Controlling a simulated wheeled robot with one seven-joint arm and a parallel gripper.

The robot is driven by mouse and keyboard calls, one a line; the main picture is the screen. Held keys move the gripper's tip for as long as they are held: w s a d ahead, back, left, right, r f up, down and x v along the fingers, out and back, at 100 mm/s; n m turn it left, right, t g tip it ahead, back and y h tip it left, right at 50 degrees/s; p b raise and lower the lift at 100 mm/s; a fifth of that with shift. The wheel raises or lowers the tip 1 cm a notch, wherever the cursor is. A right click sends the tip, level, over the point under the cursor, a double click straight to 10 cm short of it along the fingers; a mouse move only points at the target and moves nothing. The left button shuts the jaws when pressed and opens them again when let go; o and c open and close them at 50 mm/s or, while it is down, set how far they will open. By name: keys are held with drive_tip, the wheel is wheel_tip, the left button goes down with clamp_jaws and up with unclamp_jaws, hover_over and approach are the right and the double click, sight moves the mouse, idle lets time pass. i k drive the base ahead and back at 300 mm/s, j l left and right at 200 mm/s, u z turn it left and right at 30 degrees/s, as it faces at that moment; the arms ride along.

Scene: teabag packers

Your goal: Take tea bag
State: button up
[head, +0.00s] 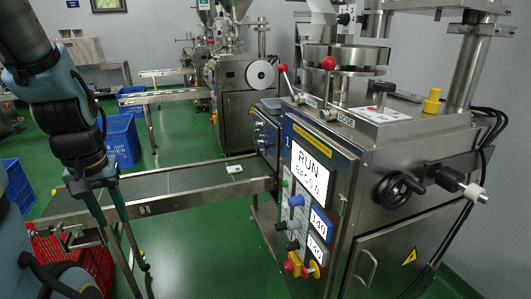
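A small pale tea bag (234,169) lies on the conveyor (150,208) near its right end, beside the packing machine. It is small in view, so its details are unclear. My gripper (141,280) hangs down at the left, over the left part of the conveyor. Its two long fingers point downward and stand apart, with nothing visible between them. The gripper is well to the left of the tea bag and not touching it. My arm hides part of the conveyor's left end.
The steel packing machine (395,180), with a "RUN" display and knobs, fills the right side. A red crate (97,262) is at the lower left. Blue crates (122,143) stand behind. A second machine (238,100) is at the back. Green floor is clear in front.

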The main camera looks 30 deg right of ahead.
sight(235, 168)
drive_tip(key=l+u, duration=0.15)
drive_tip(key=u, duration=0.35)
drive_tip(key=l+u, duration=0.1)
drive_tip(key=u, duration=0.35)
drive_tip(key=k+l+u, duration=0.7)
drive_tip(key=k+l, duration=0.2)
drive_tip(key=k, duration=0.3)
